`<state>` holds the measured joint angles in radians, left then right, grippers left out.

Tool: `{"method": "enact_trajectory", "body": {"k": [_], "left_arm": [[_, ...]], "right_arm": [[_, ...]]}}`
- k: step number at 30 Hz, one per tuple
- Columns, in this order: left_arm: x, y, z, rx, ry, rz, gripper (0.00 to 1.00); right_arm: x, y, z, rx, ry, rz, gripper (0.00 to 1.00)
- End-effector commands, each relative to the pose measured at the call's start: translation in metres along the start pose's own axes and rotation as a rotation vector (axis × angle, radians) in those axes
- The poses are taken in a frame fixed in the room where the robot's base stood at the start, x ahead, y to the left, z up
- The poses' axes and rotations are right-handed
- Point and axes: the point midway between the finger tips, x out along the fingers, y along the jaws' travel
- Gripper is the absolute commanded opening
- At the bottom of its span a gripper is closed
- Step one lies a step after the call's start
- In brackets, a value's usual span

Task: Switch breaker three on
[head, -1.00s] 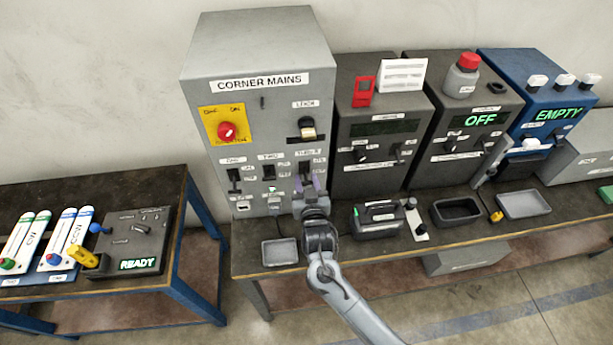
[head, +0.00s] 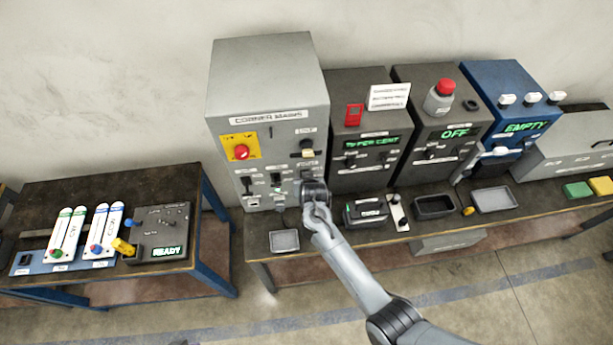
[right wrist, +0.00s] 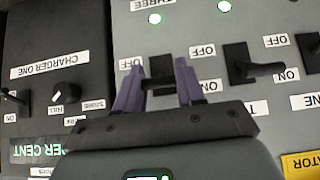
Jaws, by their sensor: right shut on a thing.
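The grey corner mains cabinet (head: 265,80) stands at the back of the bench in the head view. My right gripper (head: 308,180) is at its front, over the right-hand breaker of the lower row, and mostly hides it. In the right wrist view, the two purple fingers of my right gripper (right wrist: 160,80) are shut on the black lever of breaker three (right wrist: 158,88). An OFF and an ON label lie beside that lever. Breaker two (right wrist: 240,70) is beside it on the right. Lamps glow above both breakers. My left gripper is out of view.
Charger one (head: 370,145) stands right of the cabinet, its display lit green with "PER CENT". A red mushroom button (head: 241,152) on yellow sits at the cabinet's upper left. A grey tray (head: 285,241) and a dark battery pack (head: 365,212) lie on the bench below.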

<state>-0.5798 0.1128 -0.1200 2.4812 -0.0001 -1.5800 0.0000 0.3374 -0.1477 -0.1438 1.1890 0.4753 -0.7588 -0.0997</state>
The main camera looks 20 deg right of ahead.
Motion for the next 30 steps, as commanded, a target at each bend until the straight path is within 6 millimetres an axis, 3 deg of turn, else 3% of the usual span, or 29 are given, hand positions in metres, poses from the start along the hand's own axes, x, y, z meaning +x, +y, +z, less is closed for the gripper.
{"method": "enact_trajectory", "body": {"k": [6,20,21,26,30], "left_arm": [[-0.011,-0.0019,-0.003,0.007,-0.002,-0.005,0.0],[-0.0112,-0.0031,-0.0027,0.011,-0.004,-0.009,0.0],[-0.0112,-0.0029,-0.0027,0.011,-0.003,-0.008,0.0],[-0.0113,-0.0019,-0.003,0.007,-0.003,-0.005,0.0],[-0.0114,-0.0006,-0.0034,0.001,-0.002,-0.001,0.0]], "right_arm": [[-0.0015,0.0001,-0.0031,-0.001,-0.057,0.0,0.08],[-0.0004,0.0002,-0.0023,-0.001,-0.069,0.0,0.08],[-0.0003,0.0003,-0.0023,-0.001,-0.069,0.0,0.41],[-0.0005,0.0003,-0.0025,-0.001,-0.069,0.0,0.64],[-0.0006,0.0003,-0.0027,-0.001,-0.068,0.0,0.64]]}}
